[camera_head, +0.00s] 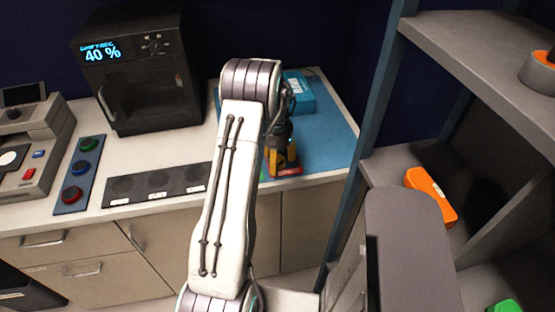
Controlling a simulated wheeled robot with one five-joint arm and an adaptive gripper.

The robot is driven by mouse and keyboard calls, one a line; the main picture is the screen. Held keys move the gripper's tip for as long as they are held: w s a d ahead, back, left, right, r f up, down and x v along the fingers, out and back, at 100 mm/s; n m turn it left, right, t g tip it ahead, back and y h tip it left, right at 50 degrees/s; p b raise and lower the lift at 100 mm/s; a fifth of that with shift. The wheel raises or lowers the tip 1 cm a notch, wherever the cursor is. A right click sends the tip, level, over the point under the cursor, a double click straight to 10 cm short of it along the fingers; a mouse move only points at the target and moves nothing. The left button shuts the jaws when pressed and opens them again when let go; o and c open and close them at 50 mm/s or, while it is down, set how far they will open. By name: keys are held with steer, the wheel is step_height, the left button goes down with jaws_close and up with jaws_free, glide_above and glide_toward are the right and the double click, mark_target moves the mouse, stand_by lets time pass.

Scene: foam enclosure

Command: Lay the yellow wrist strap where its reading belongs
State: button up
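A yellow and dark piece (284,162), likely the yellow wrist strap, shows at the tip of my gripper (279,150), low over the front of the blue mat (325,138). Red and green markings (288,172) lie just below it at the mat's front edge. My arm comes up from the bottom and bends down to the gripper, covering part of the counter. The fingers are too small and dark to show whether they are closed on the yellow piece. A black cabinet (150,100) at the back left displays "40 %".
A dark strip (140,187) with three round spots and small white labels lies at the counter's front. A teal box (301,94) sits on the mat. The right shelf holds an orange item (430,190).

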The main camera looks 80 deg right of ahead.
steer(key=shift+o, duration=0.5)
steer(key=shift+r, duration=0.25)
step_height(320, 180, up, 12)
steer(key=shift+b, duration=0.35)
